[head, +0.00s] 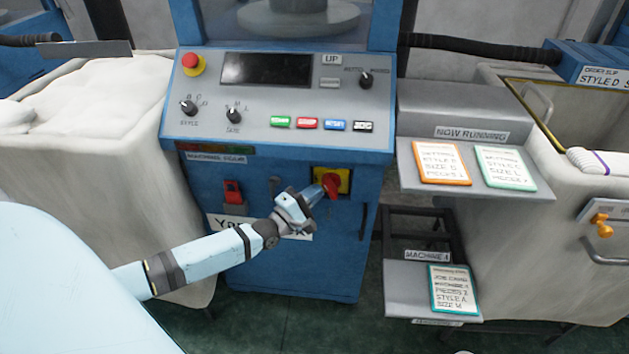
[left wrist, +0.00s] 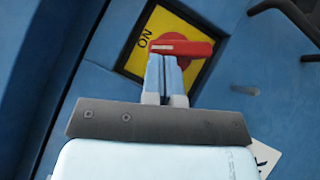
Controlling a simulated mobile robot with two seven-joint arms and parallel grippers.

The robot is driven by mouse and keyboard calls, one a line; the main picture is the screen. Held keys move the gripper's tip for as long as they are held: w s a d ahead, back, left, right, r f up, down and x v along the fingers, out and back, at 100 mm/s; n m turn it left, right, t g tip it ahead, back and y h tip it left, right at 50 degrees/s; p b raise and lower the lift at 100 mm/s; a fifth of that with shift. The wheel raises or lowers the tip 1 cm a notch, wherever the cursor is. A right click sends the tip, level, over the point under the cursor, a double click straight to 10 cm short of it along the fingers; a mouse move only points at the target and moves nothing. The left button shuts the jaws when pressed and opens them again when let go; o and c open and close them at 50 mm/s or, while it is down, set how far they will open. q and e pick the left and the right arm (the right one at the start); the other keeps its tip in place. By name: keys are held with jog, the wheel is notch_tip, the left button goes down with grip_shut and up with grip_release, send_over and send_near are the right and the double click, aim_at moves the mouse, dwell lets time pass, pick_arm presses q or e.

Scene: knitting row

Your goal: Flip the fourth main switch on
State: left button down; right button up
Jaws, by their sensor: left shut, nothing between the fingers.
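The main switch is a red rotary handle (head: 331,185) on a yellow plate (head: 345,178), low on the front of the blue machine. In the left wrist view the red handle (left wrist: 190,48) lies across the yellow plate (left wrist: 168,22). The word ON shows on the plate near the handle's left end. My left gripper (head: 316,192) is shut and empty, its fingertips at the handle. In the left wrist view the left gripper's fingertips (left wrist: 165,62) meet the handle's lower edge; whether they touch it, I cannot tell. My right gripper is not in view.
Above is a grey control panel (head: 290,88) with a red emergency button (head: 191,63), knobs and coloured buttons. A red switch (head: 232,191) sits left of the handle. A card shelf (head: 480,185) stands right, above a MACHINE 4 label (head: 427,256). Fabric bins flank the machine.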

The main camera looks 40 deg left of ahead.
pick_arm(q)
jog(key=m+g+p, duration=0.1)
jog(key=p, duration=0.1)
jog(key=r+m+g+p, duration=0.1)
jog(key=p, duration=0.1)
jog(key=shift+w+d+r+m+p, duration=0.15)
jog(key=shift+r+m+p, duration=0.1)
jog(key=shift+m+p, duration=0.1)
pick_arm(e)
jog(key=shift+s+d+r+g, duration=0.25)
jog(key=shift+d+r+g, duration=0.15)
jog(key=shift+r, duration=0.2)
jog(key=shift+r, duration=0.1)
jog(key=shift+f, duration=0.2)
pick_arm(q)
jog(key=shift+d+p, duration=0.1)
jog(key=shift+p, duration=0.2)
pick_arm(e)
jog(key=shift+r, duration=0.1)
